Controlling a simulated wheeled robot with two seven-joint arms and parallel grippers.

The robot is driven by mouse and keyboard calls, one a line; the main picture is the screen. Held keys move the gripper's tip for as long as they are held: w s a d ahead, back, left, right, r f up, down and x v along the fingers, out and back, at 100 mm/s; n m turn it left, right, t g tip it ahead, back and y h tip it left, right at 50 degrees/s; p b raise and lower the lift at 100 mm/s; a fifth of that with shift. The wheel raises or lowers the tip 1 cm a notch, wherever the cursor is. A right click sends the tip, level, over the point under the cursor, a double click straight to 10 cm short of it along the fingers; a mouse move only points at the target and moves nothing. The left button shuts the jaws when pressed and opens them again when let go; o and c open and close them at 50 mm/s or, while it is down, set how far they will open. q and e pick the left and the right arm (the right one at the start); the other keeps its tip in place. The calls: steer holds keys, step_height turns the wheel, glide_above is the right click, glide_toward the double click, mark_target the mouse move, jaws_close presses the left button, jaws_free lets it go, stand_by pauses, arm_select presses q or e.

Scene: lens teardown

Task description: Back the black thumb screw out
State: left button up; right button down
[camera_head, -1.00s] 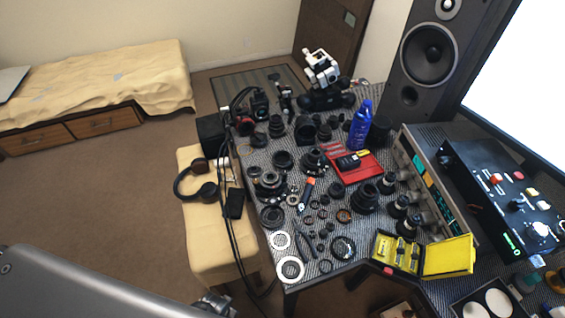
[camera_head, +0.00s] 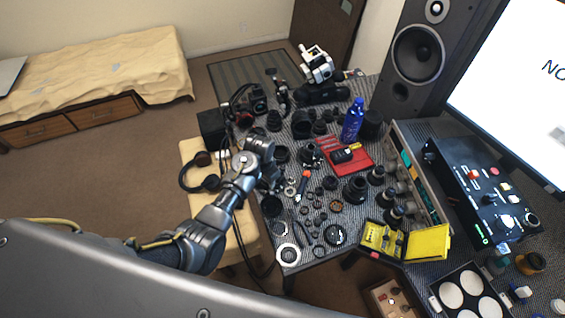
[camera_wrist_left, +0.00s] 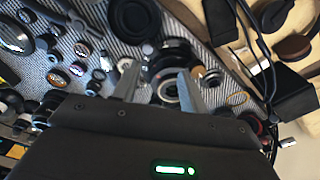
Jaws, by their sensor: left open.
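My left gripper (camera_head: 270,180) is over the left part of the table, above a black lens assembly that it partly hides in the head view. In the left wrist view my left gripper (camera_wrist_left: 162,84) has its two grey fingers apart, with nothing held between them. The black lens assembly (camera_wrist_left: 172,56) shows beyond and between the fingers, with a pale ring at its near side. I cannot make out the black thumb screw for certain; the small dark parts there are too small to tell. My right gripper is in neither view.
Loose rings and lens parts crowd the patterned table. A red tray (camera_head: 355,166), a blue bottle (camera_head: 352,122) and an open yellow case (camera_head: 428,243) stand to the right. Headphones (camera_head: 197,172) lie on the bench at left, and cables run along the table's left edge.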

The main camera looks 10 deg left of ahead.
arm_select(q)
step_height(320, 180, up, 8)
steer(key=f+m+g, duration=0.1)
steer(key=m, duration=0.1)
glide_above(282, 167)
step_height(282, 167, down, 10)
steer(key=b, duration=0.8)
steer(key=shift+w, duration=0.1)
jaws_close()
